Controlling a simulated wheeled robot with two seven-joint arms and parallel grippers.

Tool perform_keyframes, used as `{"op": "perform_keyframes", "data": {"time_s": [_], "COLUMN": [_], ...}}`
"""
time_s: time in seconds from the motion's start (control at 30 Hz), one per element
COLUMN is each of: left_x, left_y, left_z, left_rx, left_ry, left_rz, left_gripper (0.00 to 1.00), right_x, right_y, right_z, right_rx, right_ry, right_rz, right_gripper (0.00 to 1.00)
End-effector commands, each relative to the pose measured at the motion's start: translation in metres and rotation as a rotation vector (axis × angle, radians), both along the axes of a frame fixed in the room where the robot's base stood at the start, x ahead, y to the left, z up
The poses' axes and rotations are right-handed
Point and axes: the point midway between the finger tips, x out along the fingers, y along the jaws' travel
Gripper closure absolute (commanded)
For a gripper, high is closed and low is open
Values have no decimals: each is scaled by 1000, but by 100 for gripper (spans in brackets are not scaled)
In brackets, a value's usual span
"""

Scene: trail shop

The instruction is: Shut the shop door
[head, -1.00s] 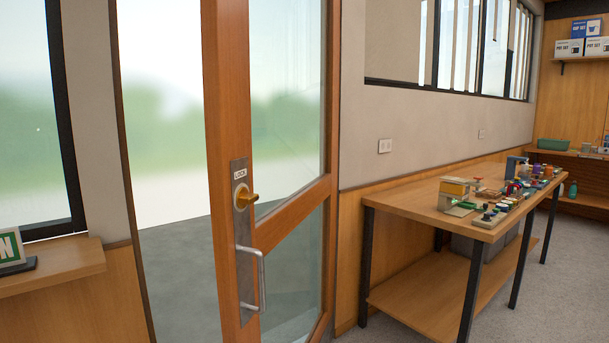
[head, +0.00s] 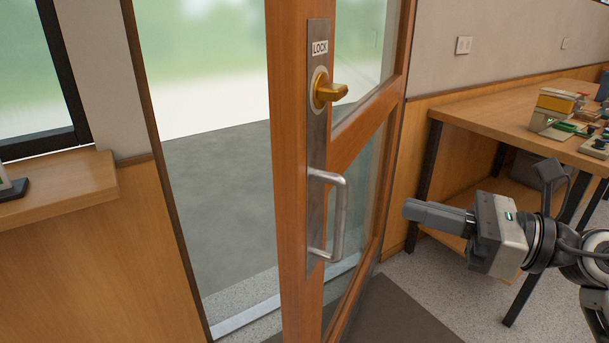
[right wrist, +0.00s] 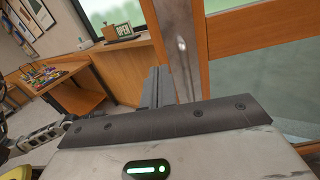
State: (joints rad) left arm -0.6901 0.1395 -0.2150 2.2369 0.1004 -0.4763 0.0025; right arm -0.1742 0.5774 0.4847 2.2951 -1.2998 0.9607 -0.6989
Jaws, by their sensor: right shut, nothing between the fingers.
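The shop door (head: 292,200) is wood-framed with glass panes and stands ajar, swung into the room. The doorway gap shows to its left. A metal plate marked LOCK carries a brass thumb-turn (head: 328,90) and a silver pull handle (head: 341,215). My right gripper (head: 408,212) is shut and empty, to the right of the handle and apart from it in the head view, pointing left. In the right wrist view my gripper fingers (right wrist: 156,88) are together, with the door's frame (right wrist: 238,30) and the blurred handle (right wrist: 183,60) just beyond. My left gripper is out of view.
A wooden workbench (head: 490,105) with small items stands right of the door. A wooden ledge (head: 60,190) juts out left of the doorway. A dark mat (head: 400,315) lies on the floor by the door.

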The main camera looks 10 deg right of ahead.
Motion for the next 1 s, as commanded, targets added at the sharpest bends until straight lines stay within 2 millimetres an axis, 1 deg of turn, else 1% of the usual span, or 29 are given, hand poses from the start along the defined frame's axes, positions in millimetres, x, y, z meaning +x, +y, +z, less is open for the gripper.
{"op": "perform_keyframes", "data": {"time_s": [0.07,0.17,0.27,0.43,0.7,0.83,1.0], "left_x": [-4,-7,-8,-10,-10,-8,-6], "left_y": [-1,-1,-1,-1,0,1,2], "left_z": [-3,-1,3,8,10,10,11], "left_rx": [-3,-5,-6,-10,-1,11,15], "left_ry": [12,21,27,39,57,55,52], "left_rz": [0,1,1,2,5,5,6], "left_gripper": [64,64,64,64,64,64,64], "right_x": [1,6,16,40,74,84,89], "right_y": [-2,4,17,45,86,98,105], "right_z": [-1,0,2,3,1,0,-2], "right_rx": [-61,-71,-67,-61,-58,-59,-62], "right_ry": [-20,-23,-23,-22,-18,-18,-18], "right_rz": [-5,-6,-4,-4,-4,-6,-6], "right_gripper": [100,100,100,100,100,100,100]}}
